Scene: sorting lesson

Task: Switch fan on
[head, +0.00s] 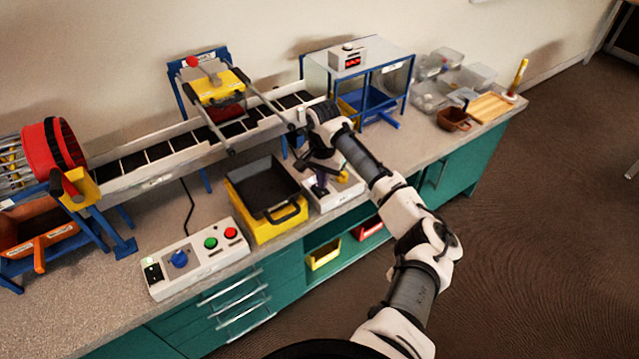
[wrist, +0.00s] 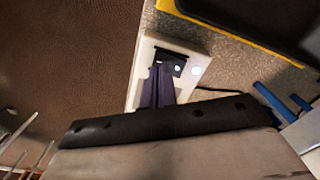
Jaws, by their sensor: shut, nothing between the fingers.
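A white switch box (head: 350,187) stands on the bench at the right of the yellow tray, below the conveyor. A small yellow part (head: 343,176) shows on it. In the wrist view the white box (wrist: 143,77) carries a black switch (wrist: 170,57) with small bright spots near it. My gripper (head: 320,189) is over this box, pointing down. In the wrist view its purple fingers (wrist: 158,72) are shut and empty, with tips at the black switch and partly covering it. I cannot tell whether they touch it. I cannot make out a fan for certain.
A yellow tray (head: 238,196) with a dark inside stands left of the box. A second white control box (head: 160,290) has a blue knob and green and red buttons. The conveyor (head: 150,178) runs behind. A blue stand (head: 408,92) is at the back right.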

